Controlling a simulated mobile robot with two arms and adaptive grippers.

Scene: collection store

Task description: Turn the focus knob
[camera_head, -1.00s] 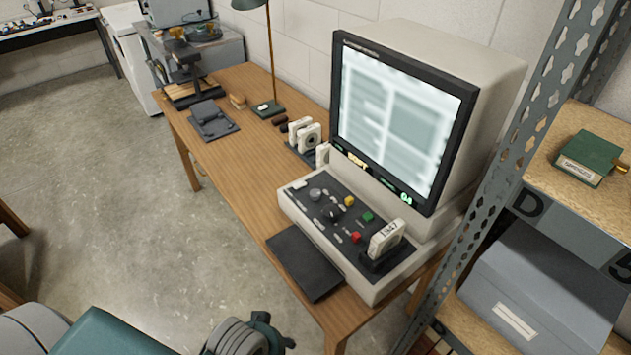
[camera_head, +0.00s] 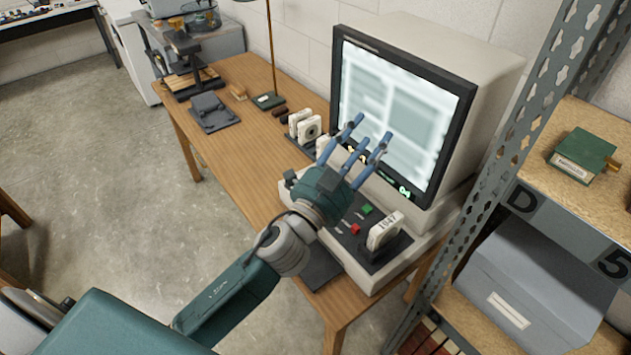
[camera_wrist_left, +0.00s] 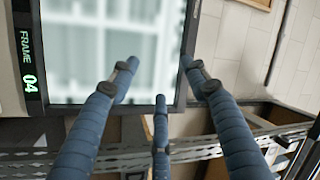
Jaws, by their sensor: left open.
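The microfilm reader (camera_head: 478,62) stands on the wooden desk, its lit screen (camera_head: 385,105) showing a blurred page. Its dark control panel (camera_head: 340,228) slopes below the screen, with a green button (camera_head: 367,209) and a red button (camera_head: 355,230) visible. My left gripper (camera_head: 365,140) is open and empty above the panel, its blue fingers spread in front of the screen's lower part. Its hand hides the panel's knobs, so I cannot see the focus knob. The left wrist view shows the fingers (camera_wrist_left: 160,78) apart, the screen (camera_wrist_left: 115,45) and a green "FRAME 04" readout (camera_wrist_left: 29,65). My right gripper is not in view.
A film cartridge marked 1947 (camera_head: 384,231) stands upright at the panel's right. More cartridges (camera_head: 308,128) stand left of the reader. A metal shelf post (camera_head: 500,170) rises close on the right. The desk's left part (camera_head: 240,150) has free room.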

